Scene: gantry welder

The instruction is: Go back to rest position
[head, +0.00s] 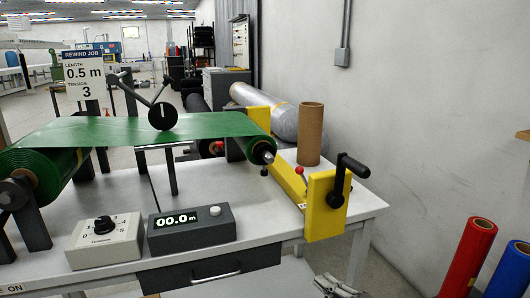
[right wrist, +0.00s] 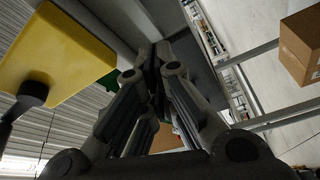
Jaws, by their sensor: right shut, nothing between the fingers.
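My right gripper (head: 338,288) shows only in part at the bottom edge of the head view, low in front of the table's right end. In the right wrist view the fingers (right wrist: 154,62) come together, shut and empty. My left gripper is in neither view. The white table (head: 225,187) carries a rewinder with green film (head: 150,128) running from a roll (head: 40,160) at left to a roller at right. A yellow bracket (head: 325,207) with a black crank handle (head: 348,175) stands at the table's right end; the bracket also shows in the right wrist view (right wrist: 60,58).
On the table are a counter reading 00.0 m (head: 190,228), a tension dial box (head: 105,240) and an upright cardboard tube (head: 311,134). A drawer (head: 210,268) is below. Red (head: 470,258) and blue (head: 512,272) rolls stand at lower right. Floor shows between the table and these rolls.

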